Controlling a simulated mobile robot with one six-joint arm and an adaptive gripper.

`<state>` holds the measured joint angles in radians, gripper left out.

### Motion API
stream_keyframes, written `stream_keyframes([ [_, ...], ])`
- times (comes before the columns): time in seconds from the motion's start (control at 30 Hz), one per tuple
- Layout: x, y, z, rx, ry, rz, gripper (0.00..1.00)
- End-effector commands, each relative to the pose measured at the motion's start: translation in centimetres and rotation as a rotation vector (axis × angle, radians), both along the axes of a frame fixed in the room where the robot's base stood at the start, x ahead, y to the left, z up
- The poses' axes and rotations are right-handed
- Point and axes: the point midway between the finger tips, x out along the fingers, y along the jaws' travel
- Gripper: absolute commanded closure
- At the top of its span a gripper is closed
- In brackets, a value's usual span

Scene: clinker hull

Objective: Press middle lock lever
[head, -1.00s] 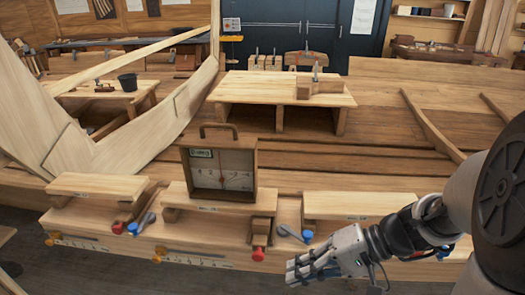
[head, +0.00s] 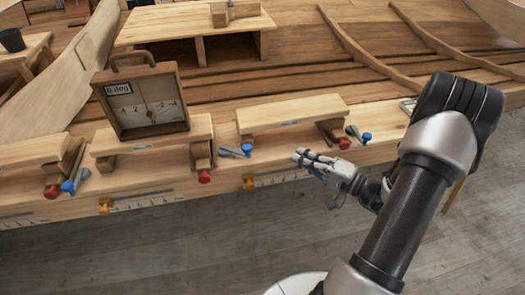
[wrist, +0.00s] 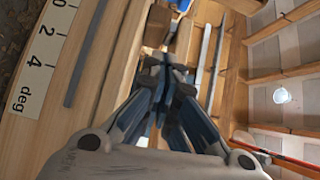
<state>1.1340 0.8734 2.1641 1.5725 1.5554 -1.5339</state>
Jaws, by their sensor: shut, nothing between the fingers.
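Three grey levers with blue ends sit along the front of the bench. The middle lever (head: 238,151) lies beside the left end of the right raised board, slanting, its blue end to the right. The left lever (head: 74,182) and the right lever (head: 360,135) are apart from it. My gripper (head: 299,157) is shut and empty, to the right of the middle lever and near the bench's front edge, with a gap to it. In the wrist view my gripper (wrist: 163,68) has its fingers together; a small blue part (wrist: 183,5) shows at the top edge, and I cannot tell which lever it belongs to.
Red knobs (head: 204,176) stand under the board ends. A boxed dial gauge (head: 146,103) stands on the middle board. Yellow sliders (head: 104,206) and a scale strip (wrist: 45,50) run along the bench front. Floor (head: 200,250) before the bench is clear.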

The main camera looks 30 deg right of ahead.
Motion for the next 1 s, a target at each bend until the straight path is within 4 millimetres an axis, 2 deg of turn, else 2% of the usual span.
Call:
stream_keyframes([
  [0.2,0.2,0.2,0.0,0.0,0.001,0.003,1.0],
  [0.33,1.2,0.7,0.0,-0.001,0.001,0.007,1.0],
  [0.77,9.1,4.5,-0.3,-0.002,0.0,0.009,1.0],
  [1.0,8.5,7.5,-0.4,0.001,0.002,0.005,1.0],
])
